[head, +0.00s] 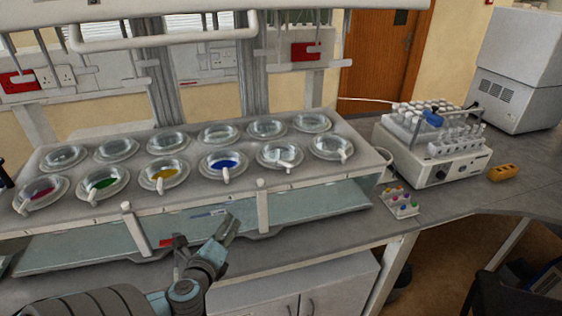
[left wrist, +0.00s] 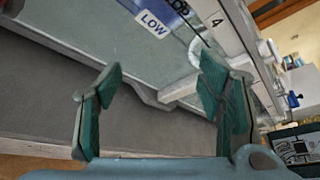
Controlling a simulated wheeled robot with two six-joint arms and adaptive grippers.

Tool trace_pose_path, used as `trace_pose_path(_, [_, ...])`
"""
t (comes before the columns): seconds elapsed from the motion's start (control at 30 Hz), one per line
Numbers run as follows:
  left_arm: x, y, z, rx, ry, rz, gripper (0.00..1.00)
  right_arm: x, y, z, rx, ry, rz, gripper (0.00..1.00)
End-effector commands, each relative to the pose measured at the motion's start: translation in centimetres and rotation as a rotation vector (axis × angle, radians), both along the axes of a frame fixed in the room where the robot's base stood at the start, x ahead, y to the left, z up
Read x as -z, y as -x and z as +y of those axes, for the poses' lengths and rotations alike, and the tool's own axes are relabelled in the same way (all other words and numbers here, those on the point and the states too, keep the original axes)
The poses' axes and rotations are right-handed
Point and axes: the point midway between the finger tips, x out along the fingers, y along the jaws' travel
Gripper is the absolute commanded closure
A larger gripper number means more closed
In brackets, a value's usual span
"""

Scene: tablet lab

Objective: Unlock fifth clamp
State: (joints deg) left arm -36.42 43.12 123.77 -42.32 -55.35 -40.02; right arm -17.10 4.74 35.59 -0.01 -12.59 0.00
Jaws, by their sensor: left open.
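The dissolution bath has two rows of glass vessels with small white lever-like clamps at the front row's rims. Counting from the left, the fifth front clamp (head: 284,162) sits on a clear vessel, beside the blue-filled one (head: 225,164). My left gripper (head: 228,228) is open and empty, in front of the bath's glass front and below the rims, apart from that clamp. My right gripper is not in view.
White posts (head: 262,192) stand at the bath's front edge. A tube-rack instrument (head: 440,155) and a small tray of coloured caps (head: 400,203) stand to the right.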

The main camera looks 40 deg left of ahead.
Motion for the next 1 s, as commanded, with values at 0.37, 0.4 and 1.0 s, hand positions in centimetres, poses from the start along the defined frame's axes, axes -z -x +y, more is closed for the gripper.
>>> trace_pose_path(0.37, [-10.5, -7.5, -4.8, 0.543, -0.927, 0.057, 0.38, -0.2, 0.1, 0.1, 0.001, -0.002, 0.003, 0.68])
trace_pose_path(0.4, [-10.5, -8.2, -4.7, 0.541, -0.924, 0.055, 0.38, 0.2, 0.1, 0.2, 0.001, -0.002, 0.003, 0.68])
trace_pose_path(1.0, [-11.1, -19.8, -2.9, 0.540, -0.911, 0.055, 0.38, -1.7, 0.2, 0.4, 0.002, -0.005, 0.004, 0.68])
